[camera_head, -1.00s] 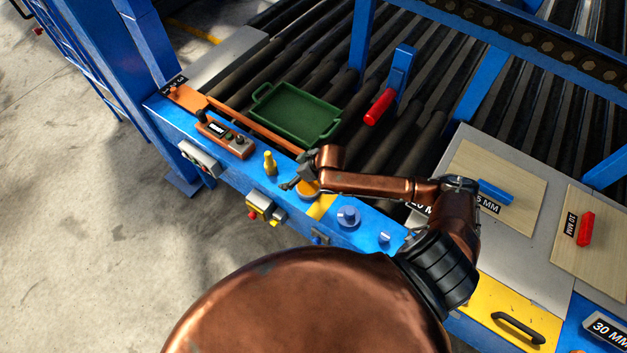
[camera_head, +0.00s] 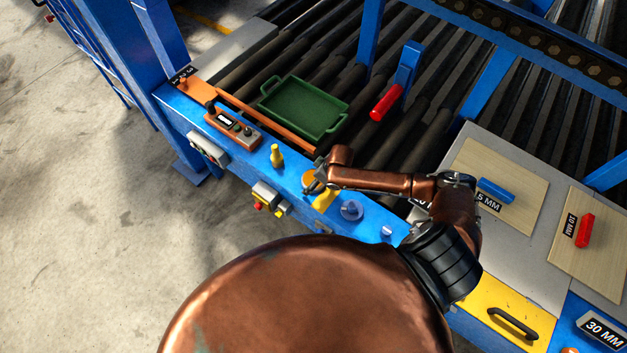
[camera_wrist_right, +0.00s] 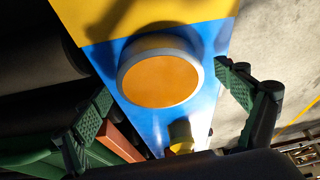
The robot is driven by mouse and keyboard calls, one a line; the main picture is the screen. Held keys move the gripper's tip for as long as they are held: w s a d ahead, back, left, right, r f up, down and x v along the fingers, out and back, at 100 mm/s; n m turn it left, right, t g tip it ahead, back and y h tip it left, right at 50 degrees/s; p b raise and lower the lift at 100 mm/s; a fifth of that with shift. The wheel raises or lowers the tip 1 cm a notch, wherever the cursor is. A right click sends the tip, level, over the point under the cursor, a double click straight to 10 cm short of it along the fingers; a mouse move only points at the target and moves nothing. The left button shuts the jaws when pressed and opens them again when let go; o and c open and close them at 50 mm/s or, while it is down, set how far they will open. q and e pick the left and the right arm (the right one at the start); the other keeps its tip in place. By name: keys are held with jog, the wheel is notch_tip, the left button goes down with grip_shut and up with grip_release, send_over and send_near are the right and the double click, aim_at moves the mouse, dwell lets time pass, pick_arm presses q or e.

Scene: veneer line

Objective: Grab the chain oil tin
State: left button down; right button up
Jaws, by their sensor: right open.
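A round tin with an orange top and pale metal rim (camera_head: 309,178) stands on the blue ledge; no label is readable. In the right wrist view the same tin (camera_wrist_right: 161,80) lies between my spread fingers, seen from above. My right gripper (camera_wrist_right: 172,100) is open, with clear space between each finger and the tin. In the head view the right gripper (camera_head: 316,183) is over the tin and partly hides it. A small yellow bottle-shaped container (camera_head: 277,157) stands left of the tin, also seen in the wrist view (camera_wrist_right: 181,136). My left gripper is not in view.
A green tray (camera_head: 304,108) sits on the dark rollers behind the ledge. A control box (camera_head: 232,127) is to the left on the ledge, a blue round piece (camera_head: 351,210) to the right. A red handle (camera_head: 386,102) sticks out beyond the tray.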

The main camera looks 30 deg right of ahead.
jog(key=c, duration=1.5)
jog(key=shift+r, duration=0.1)
jog(key=shift+c, duration=0.4)
